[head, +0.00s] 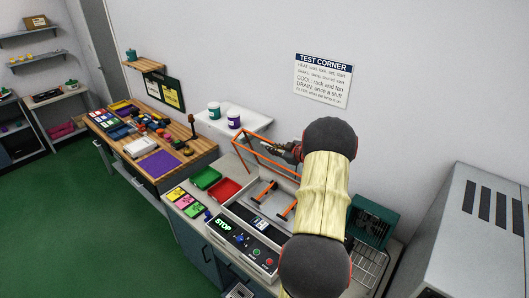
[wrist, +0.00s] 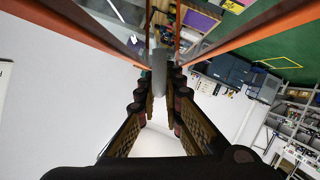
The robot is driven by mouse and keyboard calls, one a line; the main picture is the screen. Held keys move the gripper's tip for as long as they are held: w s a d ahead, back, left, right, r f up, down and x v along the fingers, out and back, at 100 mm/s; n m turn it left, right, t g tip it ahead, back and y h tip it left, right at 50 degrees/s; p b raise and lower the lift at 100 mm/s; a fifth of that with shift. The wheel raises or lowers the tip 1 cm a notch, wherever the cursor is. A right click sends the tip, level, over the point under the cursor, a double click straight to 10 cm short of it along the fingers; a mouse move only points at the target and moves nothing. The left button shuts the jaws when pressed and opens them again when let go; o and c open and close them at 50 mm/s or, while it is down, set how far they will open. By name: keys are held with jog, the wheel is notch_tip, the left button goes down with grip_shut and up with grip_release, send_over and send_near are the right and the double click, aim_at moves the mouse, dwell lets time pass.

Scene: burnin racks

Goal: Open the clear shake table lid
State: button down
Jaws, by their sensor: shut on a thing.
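The shake table (head: 247,238) stands on the bench in the head view, with a STOP panel at its front and orange clamp bars on its bed. Its clear lid (head: 252,137) has an orange frame and stands raised at a steep tilt above the bed. My gripper (head: 284,150) is at the raised lid, its jaws closed on a grey lid handle (wrist: 159,70) in the wrist view. Orange frame bars run past both sides of the fingers there. My arm hides the right part of the table and lid.
Green (head: 206,178) and red (head: 224,189) trays sit left of the shake table. Coloured cards (head: 183,202) lie in front of them. A white shelf (head: 250,118) with two tubs is on the wall behind. A teal box (head: 371,222) and wire rack (head: 369,267) stand at right.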

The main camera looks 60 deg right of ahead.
jog(key=d+r+m+p, duration=0.1)
jog(key=d+r+p, duration=0.1)
jog(key=d, duration=0.5)
jog(key=s+d+r+m+y+p, duration=0.1)
jog(key=d+r+p, duration=0.1)
jog(key=d, duration=0.4)
jog(key=shift+s+d+r+p, duration=0.25)
jog(key=shift+d+p, duration=0.15)
jog(key=shift+p, duration=0.1)
jog(key=shift+f, duration=0.1)
jog(key=c, duration=1.9)
grip_release()
jog(key=shift+s, duration=0.1)
jog(key=v, duration=1.1)
jog(key=shift+s+r, duration=0.35)
